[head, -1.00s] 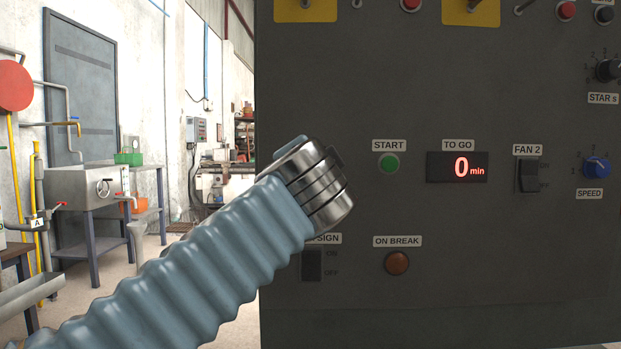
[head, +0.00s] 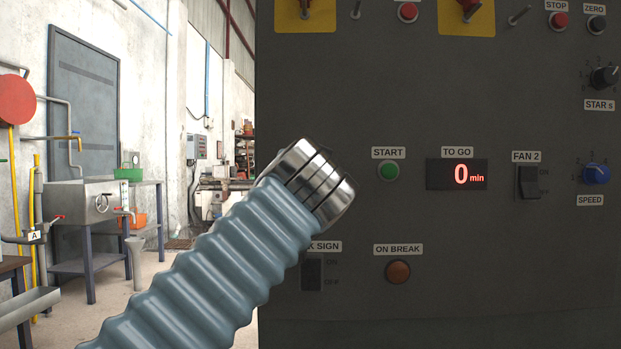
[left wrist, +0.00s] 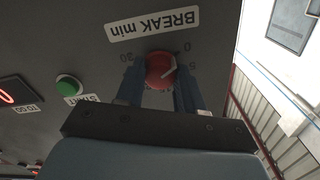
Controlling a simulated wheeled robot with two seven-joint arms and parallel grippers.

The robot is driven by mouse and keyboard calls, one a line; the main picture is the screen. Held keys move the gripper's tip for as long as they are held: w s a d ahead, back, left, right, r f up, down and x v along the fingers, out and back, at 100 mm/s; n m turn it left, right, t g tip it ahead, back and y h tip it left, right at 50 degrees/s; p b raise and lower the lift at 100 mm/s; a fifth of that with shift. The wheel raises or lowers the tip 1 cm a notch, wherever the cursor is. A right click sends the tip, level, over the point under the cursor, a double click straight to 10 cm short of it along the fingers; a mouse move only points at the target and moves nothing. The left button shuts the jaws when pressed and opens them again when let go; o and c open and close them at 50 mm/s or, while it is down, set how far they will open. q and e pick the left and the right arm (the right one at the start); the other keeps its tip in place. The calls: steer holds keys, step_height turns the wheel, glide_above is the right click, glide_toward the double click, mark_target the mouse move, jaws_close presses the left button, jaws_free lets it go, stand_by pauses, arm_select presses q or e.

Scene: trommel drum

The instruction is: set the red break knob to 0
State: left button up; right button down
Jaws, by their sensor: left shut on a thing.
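The red break knob (left wrist: 160,70) shows in the left wrist view on the dark panel, under an upside-down BREAK min label (left wrist: 152,23). Its white pointer line points right in that view, towards the small mark below the 0 (left wrist: 187,47); the exact reading is hard to tell. My left gripper (left wrist: 158,82) is shut on the knob, with one blue-grey finger at each side. In the head view my left wrist hides the knob and the fingers. My right gripper is not in view.
The panel (head: 440,300) also carries a green START button (head: 388,171), a TO GO display (head: 457,174) reading 0 min, a FAN 2 switch (head: 528,182), a blue SPEED knob (head: 597,173) and an ON BREAK lamp (head: 398,271). A BREAK SIGN switch (head: 312,274) sits just below my wrist.

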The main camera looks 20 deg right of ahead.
arm_select(q)
steer(key=shift+f, duration=0.2)
steer(key=o, duration=1)
steer(key=shift+r, duration=0.1)
steer(key=shift+o, duration=0.2)
steer(key=b+v, duration=0.1)
steer(key=v, duration=1.2)
steer(key=shift+s, duration=0.35)
steer(key=shift+a, duration=0.1)
